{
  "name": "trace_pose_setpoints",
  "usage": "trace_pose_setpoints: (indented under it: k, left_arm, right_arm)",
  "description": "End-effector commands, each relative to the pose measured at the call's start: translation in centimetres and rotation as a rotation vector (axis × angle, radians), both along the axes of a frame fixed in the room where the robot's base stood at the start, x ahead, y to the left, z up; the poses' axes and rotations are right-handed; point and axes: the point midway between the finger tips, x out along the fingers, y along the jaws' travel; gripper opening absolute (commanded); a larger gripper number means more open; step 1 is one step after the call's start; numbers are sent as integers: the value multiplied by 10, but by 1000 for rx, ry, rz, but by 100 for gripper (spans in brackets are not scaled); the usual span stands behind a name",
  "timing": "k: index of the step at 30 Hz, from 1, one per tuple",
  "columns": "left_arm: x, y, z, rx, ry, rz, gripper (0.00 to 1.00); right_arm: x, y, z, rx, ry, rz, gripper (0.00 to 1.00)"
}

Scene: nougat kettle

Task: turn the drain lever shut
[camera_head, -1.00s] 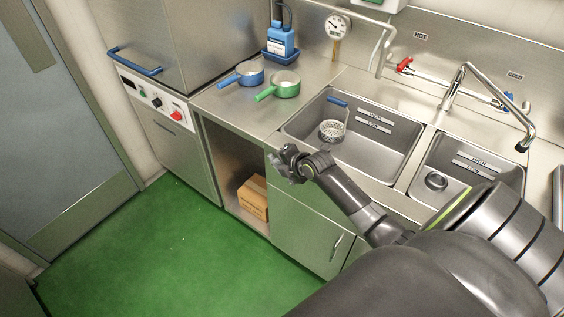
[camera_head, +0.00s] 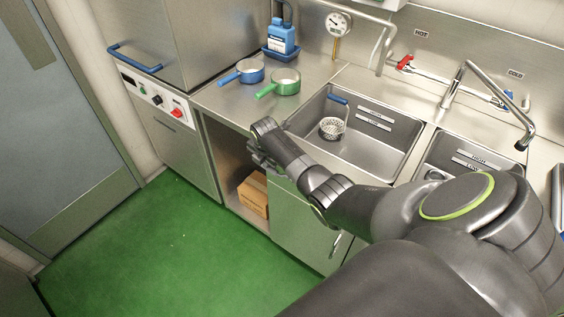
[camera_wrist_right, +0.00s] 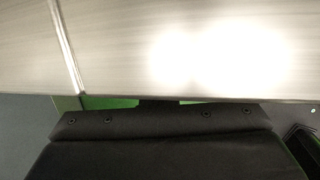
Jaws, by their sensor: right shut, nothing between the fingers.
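I cannot make out a drain lever in either view. My right gripper (camera_head: 260,166) is shut and empty, in front of the left end of the sink counter, by the open bay under it. Its fingers are small and partly hidden by the wrist in the head view. The left sink basin (camera_head: 375,150) holds a strainer basket (camera_head: 331,128) with a blue handle. The right basin (camera_head: 460,150) is partly covered by my right arm. In the right wrist view a bright steel surface (camera_wrist_right: 130,50) with a seam fills the upper part. My left gripper is not in view.
A blue pan (camera_head: 250,72) and a green pan (camera_head: 285,82) stand on the counter near a blue bottle (camera_head: 282,38). A cardboard box (camera_head: 254,192) sits in the open bay. A cupboard handle (camera_head: 335,246) sticks out below the sink. The green floor (camera_head: 170,250) is clear.

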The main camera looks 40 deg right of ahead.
Motion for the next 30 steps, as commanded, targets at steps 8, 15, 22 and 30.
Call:
trace_pose_setpoints:
  k: [8,15,22,30]
  left_arm:
    - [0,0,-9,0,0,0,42]
    - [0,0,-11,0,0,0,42]
    - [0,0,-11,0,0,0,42]
    - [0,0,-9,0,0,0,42]
  right_arm:
    - [6,2,-13,1,-2,0,0]
    - [7,3,-15,2,-3,1,0]
    - [7,3,-16,3,-3,0,0]
    - [7,4,-15,4,-2,0,0]
